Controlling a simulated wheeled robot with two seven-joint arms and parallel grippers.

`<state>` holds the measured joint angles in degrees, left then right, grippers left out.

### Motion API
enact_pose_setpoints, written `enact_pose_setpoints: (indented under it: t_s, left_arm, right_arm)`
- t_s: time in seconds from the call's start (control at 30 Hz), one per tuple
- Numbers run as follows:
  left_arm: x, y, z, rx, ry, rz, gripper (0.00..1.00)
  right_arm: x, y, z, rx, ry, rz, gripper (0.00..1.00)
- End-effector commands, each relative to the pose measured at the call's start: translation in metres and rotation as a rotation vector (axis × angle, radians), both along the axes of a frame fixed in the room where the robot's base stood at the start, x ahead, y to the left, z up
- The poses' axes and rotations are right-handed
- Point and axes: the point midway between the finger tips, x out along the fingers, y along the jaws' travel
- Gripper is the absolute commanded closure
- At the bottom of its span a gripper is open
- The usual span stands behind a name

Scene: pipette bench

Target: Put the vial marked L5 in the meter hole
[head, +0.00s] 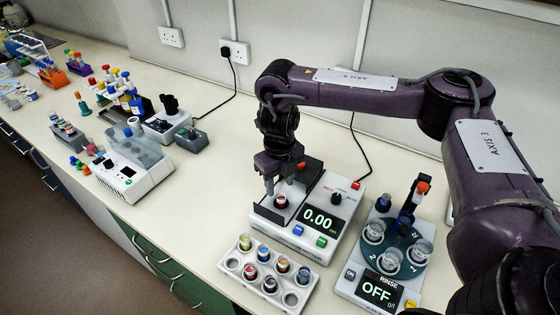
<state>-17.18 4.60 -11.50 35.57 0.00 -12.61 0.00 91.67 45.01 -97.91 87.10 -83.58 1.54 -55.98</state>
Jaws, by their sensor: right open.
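My right gripper (284,184) is open and points down over the meter (312,222), whose display reads 0.00. A red-topped vial (281,203) stands upright at the meter's left part, just below and between the fingertips. I cannot tell whether the fingers touch it. No L5 mark is legible on any vial. My left gripper is out of view.
A rinse unit (378,289) showing OFF, with glass cups on a round plate, stands right of the meter. A white centrifuge-like machine (130,180) and a grey-white device (168,122) stand left. The bench between them and the meter is clear.

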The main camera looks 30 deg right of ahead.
Motion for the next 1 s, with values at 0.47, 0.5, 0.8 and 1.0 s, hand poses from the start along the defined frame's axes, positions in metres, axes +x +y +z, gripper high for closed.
enact_pose_setpoints:
  t_s: [0.47, 0.5, 0.8, 1.0]
  left_arm:
    - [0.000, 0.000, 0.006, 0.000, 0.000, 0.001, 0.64]
    - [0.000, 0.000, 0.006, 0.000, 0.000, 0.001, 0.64]
    - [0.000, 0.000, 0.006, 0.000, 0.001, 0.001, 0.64]
    - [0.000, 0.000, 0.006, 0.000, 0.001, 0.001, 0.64]
  right_arm:
    - [0.001, -0.001, 0.063, -0.002, -0.003, -0.002, 0.57]
    - [0.001, -0.001, 0.064, -0.002, -0.003, -0.003, 0.57]
    - [0.001, -0.001, 0.065, -0.001, -0.003, -0.003, 0.57]
    - [0.001, -0.001, 0.065, -0.001, -0.003, -0.003, 0.57]
